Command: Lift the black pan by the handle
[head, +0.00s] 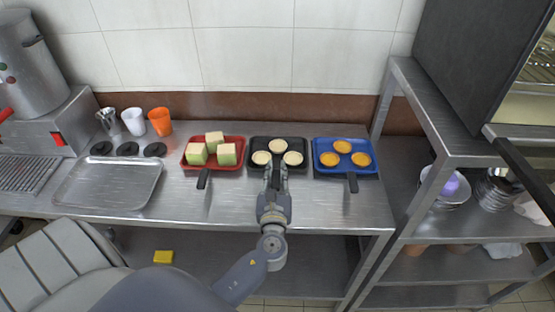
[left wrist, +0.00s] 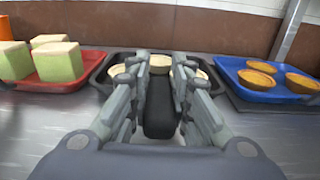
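The black pan (head: 252,144) sits on the steel counter between a red and a blue pan, with three small pale round tarts on it. It also shows in the left wrist view (left wrist: 101,80), partly hidden behind my fingers. Its black handle (left wrist: 159,112) points toward me. My left gripper (head: 276,172) reaches over the counter with one finger on each side of this handle. In the left wrist view the fingers (left wrist: 160,85) lie close along the handle's sides and look shut on it. The pan looks flat on the counter. My right gripper is not in view.
The red pan (head: 230,166) with green-and-white blocks is close on the left. The blue pan (head: 322,168) with orange tarts is close on the right. A metal tray (head: 108,184), cups and black discs are farther left. A steel shelf rack (head: 430,150) stands right.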

